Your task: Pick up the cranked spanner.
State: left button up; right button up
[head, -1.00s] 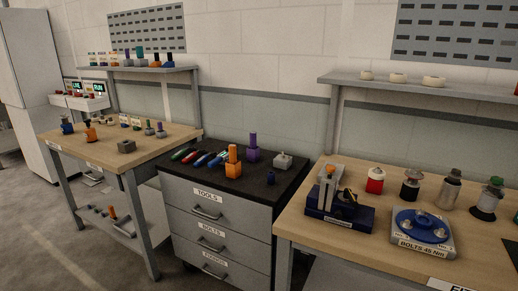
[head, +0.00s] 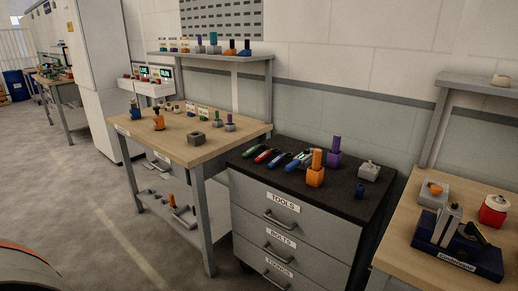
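Several hand tools with coloured handles, green, red and blue (head: 280,160), lie side by side on the black top of the tool cabinet (head: 340,202) in the head view. They are too small to tell which, if any, is the cranked spanner. An orange block with an upright orange post (head: 315,177) and a purple one (head: 334,158) stand to their right. Neither of my grippers is in view.
A wooden workbench (head: 170,143) with small fixtures stands left of the cabinet. Another bench (head: 405,245) at right holds a dark blue fixture (head: 485,259) and a red-and-white container (head: 494,210). The floor (head: 110,215) at left front is clear.

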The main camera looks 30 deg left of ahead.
aim_at(245, 155)
jog(key=i+j+z, duration=0.2)
jog(key=j+z, duration=0.3)
jog(key=j, duration=0.95)
jog(key=k+j+z, duration=0.1)
jog(key=j+z, duration=0.4)
jog(key=j, duration=0.9)
